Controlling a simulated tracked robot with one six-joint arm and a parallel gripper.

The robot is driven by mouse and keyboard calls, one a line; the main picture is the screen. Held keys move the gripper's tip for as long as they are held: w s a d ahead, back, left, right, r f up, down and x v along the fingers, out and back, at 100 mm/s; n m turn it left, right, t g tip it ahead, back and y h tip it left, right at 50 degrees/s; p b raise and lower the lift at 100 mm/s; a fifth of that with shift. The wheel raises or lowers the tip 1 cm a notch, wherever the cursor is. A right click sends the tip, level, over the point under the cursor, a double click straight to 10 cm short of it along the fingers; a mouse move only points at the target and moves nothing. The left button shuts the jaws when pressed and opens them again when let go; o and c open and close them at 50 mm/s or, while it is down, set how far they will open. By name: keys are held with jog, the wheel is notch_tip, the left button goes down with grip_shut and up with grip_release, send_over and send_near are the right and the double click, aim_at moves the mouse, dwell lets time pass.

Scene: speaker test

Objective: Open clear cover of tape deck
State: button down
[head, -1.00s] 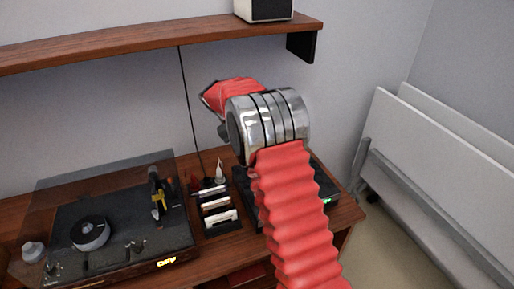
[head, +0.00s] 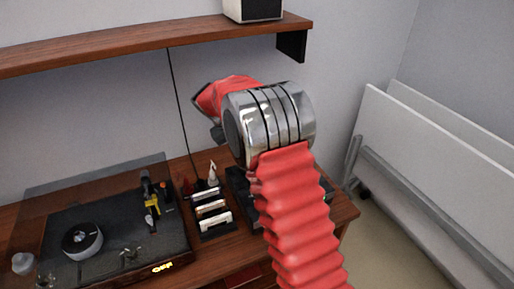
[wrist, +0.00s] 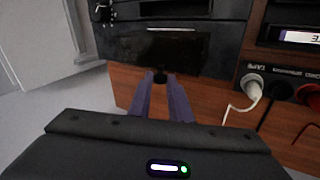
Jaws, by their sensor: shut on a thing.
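In the wrist view, a black device front fills the top middle and appears to be the tape deck (wrist: 215,35). A dark glossy panel on it, likely the clear cover (wrist: 185,52), shows faint reflections. My gripper (wrist: 160,78) has its two purple fingers reaching to the panel's lower edge. They are shut on a small dark piece there, apparently a knob or edge of the cover. In the head view, my red arm hides the gripper and most of a black device (head: 238,188).
A turntable (head: 112,240) under a transparent lid stands at left. A rack (head: 212,215) with small items stands beside my arm. A wooden shelf (head: 140,45) hangs above. White boards (head: 430,150) lean at right. A white plug (wrist: 251,86) with cable is right of my fingers.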

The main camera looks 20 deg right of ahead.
jog(key=shift+s+a+r, duration=0.15)
jog(key=shift+s+r, duration=0.2)
jog(key=shift+s, duration=0.05)
jog(key=c, duration=1.9)
grip_release()
jog(key=shift+c, duration=0.2)
jog(key=o, duration=0.3)
jog(key=shift+r, duration=0.15)
jog(key=v, duration=1.3)
jog(key=shift+r, duration=0.2)
